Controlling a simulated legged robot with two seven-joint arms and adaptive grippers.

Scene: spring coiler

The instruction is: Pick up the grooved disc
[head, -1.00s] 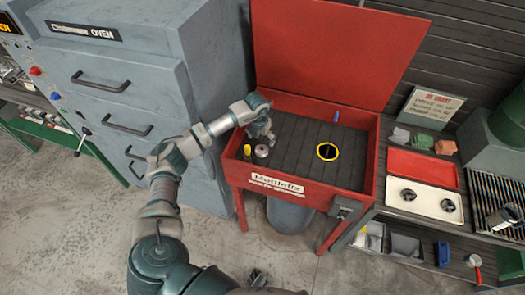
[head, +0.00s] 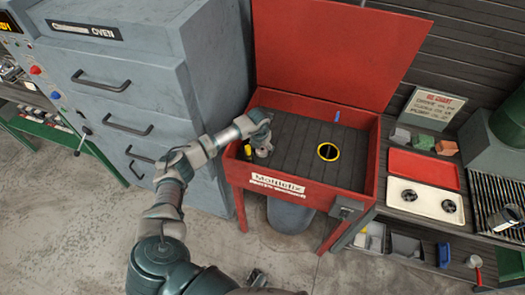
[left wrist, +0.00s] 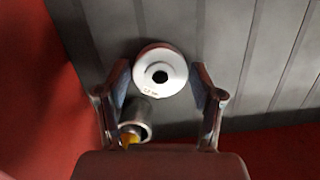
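A pale round disc with a dark central hole (left wrist: 158,76) lies on the grey slatted floor of the red wash basin, in the left wrist view. I cannot make out a groove on it. My left gripper (left wrist: 161,84) is open. Its two fingers stand to either side of the disc's lower part, with a gap on each side and nothing held. In the head view my left gripper (head: 262,148) is low in the basin's left end and hides the disc.
A grey cylinder (left wrist: 137,115) and a yellow part (left wrist: 130,138) sit close by the left finger. A bench with trays (head: 425,168) stands right, a grey oven (head: 135,95) left.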

